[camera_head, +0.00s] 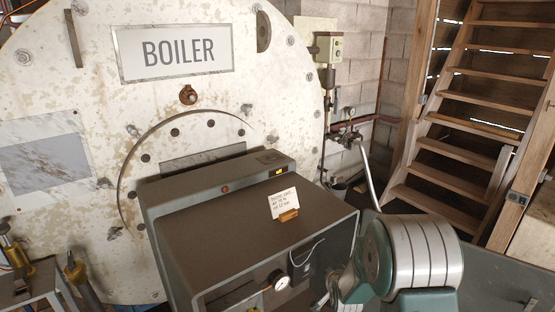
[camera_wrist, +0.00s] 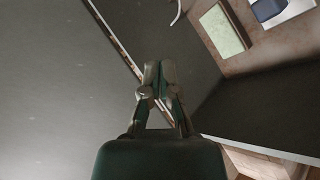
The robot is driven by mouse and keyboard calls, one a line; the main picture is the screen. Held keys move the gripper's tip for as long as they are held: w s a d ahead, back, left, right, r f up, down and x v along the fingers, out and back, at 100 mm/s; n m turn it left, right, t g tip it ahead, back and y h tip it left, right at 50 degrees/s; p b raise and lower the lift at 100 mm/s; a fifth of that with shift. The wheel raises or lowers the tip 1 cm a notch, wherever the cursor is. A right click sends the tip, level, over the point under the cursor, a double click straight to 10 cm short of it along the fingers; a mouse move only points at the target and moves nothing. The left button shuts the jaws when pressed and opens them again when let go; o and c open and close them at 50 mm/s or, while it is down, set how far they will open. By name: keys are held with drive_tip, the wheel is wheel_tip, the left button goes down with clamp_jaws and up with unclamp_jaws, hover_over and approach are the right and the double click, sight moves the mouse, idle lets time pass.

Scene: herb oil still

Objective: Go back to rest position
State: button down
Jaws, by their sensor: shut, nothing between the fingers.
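My gripper (camera_wrist: 158,72) shows in the wrist view, its two fingers together at the tips with nothing between them. It hangs in front of a dark grey panel edge. In the head view my arm is at the lower right, in front of the grey burner housing; the gripper itself is hidden there. The burner housing (camera_head: 235,217) stands before the large white boiler (camera_head: 70,120) with its BOILER sign (camera_head: 178,52).
A handwritten card (camera_head: 284,203) in a small holder stands on the housing. A round gauge (camera_head: 281,281) is on its front. Wooden stairs (camera_head: 470,122) rise at the right. A hose and valve fittings (camera_head: 347,137) are on the block wall. Brass fittings stand at the lower left.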

drive_tip(key=s+r+n+g, duration=0.3)
drive_tip(key=s+r+n, duration=0.1)
drive_tip(key=s+r, duration=1.2)
drive_tip(key=s+r+n+g, duration=0.1)
drive_tip(key=s+r, duration=0.3)
drive_tip(key=s, duration=0.6)
drive_tip(key=s+a+r+n+g, duration=0.1)
drive_tip(key=s+r, duration=0.3)
drive_tip(key=s, duration=0.6)
drive_tip(key=shift+s+n+g, duration=0.35)
drive_tip(key=shift+n+g, duration=0.25)
drive_tip(key=shift+n, duration=0.3)
drive_tip(key=shift+a, duration=0.1)
